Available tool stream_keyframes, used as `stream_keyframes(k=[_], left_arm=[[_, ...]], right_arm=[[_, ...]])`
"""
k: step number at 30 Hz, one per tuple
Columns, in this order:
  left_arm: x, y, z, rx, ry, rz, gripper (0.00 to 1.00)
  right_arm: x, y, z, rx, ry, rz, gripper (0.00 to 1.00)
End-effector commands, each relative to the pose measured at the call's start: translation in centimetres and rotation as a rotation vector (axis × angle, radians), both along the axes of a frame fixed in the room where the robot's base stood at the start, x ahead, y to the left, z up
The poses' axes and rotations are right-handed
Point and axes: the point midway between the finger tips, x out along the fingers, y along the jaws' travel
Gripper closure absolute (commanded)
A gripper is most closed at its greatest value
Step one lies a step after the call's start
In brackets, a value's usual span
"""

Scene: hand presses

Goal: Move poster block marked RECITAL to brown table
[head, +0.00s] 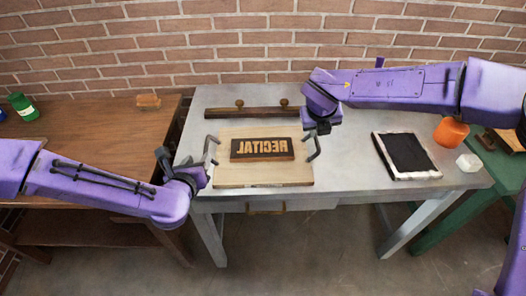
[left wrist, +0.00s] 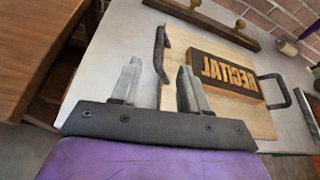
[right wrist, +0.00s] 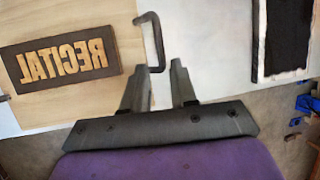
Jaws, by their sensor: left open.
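The poster block (head: 262,150) is a dark slab with raised tan letters reading RECITAL in mirror writing. It lies on a pale wooden board (head: 235,178) with dark handles at its left and right, on the grey metal table (head: 345,110). The brown table (head: 85,125) stands at the left. My left gripper (left wrist: 158,76) is open at the left handle (left wrist: 161,50), which shows between and beyond its fingers. My right gripper (right wrist: 160,75) has its fingers apart beside the right handle (right wrist: 152,40). Neither gripper visibly holds anything. My left fingertips are hard to make out in the head view.
A wooden bar with two knobs (head: 252,113) lies behind the board. A black slab with a white border (head: 406,154), an orange item (head: 451,132) and a white block (head: 469,162) are at the right. The brown table holds a green jar (head: 22,106) and a brush-like item (head: 148,102); its middle is clear.

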Motion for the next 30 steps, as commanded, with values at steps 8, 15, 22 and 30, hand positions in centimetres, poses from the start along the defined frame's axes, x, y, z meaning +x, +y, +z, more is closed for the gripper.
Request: stream_keyframes(k=[8,15,22,30], left_arm=[[3.8,-0.4,-1.6,0.003,-0.001,-0.001,0.56],[7.8,-0.9,-3.2,0.003,0.0,-0.003,0.56],[9.6,-1.0,-3.9,0.001,0.0,-0.003,0.56],[9.7,-1.0,-3.9,0.0,0.001,-0.002,0.56]], right_arm=[[1.4,-0.9,-3.8,-0.001,0.005,-0.004,0.73],[3.1,-1.8,-7.7,0.0,0.003,-0.005,0.73],[3.9,-2.1,-9.3,0.0,0.001,-0.005,0.73],[3.9,-2.2,-9.5,0.0,0.001,-0.005,0.73]])
